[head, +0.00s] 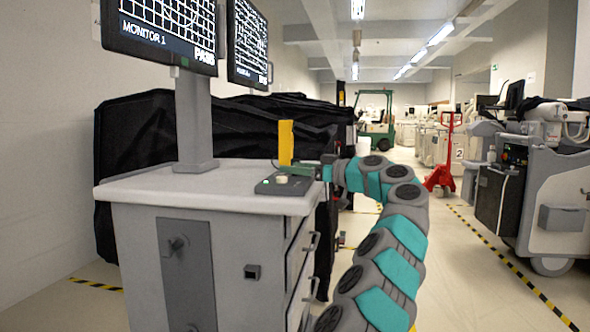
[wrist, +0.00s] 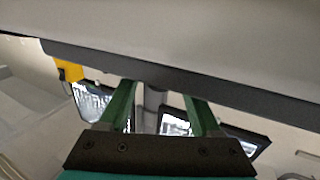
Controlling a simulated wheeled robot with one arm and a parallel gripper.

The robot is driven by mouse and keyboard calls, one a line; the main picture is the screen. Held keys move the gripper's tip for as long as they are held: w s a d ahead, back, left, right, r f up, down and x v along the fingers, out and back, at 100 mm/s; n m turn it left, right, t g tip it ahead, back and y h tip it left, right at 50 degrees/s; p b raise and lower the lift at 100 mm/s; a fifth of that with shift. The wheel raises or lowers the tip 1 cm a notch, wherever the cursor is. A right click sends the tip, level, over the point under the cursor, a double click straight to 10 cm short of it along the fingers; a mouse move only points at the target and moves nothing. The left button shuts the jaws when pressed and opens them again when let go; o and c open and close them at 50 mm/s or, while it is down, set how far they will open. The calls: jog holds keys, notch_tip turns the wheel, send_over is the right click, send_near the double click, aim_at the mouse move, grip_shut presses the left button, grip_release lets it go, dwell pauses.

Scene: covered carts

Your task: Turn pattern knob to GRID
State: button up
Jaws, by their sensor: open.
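The control box (head: 284,186) is a flat dark box on the cart's white top, near its right edge. It bears a small pale knob (head: 281,179), which I take to be the pattern knob, and a small green light beside it. The knob's setting is too small to read. My gripper (head: 281,168) comes in from the right, its green fingers just above and behind the knob; I cannot tell whether they touch it. In the wrist view my gripper (wrist: 162,90) is open, fingers apart, and no knob is clearly visible between them.
Two monitors, the near one (head: 165,22) and a farther one (head: 247,45), show white grid lines. A yellow upright piece (head: 286,142) stands close behind the gripper. Black-covered equipment (head: 140,130) lies behind the white-topped cart (head: 160,190). Open aisle lies to the right.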

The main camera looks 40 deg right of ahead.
jog(key=v, duration=0.7)
jog(key=shift+s+b, duration=0.2)
jog(key=shift+b, duration=0.25)
